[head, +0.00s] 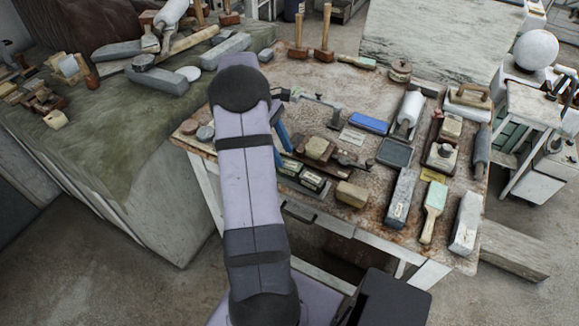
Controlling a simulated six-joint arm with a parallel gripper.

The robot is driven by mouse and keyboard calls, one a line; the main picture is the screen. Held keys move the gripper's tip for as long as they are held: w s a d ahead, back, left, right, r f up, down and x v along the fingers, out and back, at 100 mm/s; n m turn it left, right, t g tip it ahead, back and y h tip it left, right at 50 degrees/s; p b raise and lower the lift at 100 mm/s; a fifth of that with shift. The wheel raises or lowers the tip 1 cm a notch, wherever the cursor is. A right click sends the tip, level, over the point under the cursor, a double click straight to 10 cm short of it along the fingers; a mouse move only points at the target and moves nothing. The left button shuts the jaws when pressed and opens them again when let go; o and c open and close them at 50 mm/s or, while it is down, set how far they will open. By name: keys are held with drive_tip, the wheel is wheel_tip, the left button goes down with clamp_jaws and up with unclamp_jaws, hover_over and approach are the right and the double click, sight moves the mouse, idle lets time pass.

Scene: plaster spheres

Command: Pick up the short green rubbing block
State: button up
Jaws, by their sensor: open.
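Two small dark blocks with greenish sides lie near the front edge of the worktable, one (312,179) to the right of the other (290,168). The short green rubbing block seems to be one of these, but they are too small to tell which. My gripper (282,138) shows only in part beside my arm, as blue finger parts just above and left of these blocks. It is open, with nothing seen held in it. My arm hides the rest of it and some table behind.
The worktable (290,75) is crowded. A brown block on a dark tool (318,150) and a tan block (351,194) lie close by. A blue block (369,122), a grey slab (394,153) and a brush (433,210) lie further right. Two mallets (325,35) stand at the back.

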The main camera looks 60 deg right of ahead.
sight(289, 163)
drive_tip(key=shift+p+x, duration=1.15)
drive_tip(key=shift+x, duration=1.15)
drive_tip(key=shift+s+d+f, duration=0.1)
drive_tip(key=shift+s+f, duration=0.2)
drive_tip(key=shift+f, duration=0.3)
drive_tip(key=shift+c, duration=0.3)
drive_tip(key=c, duration=0.9)
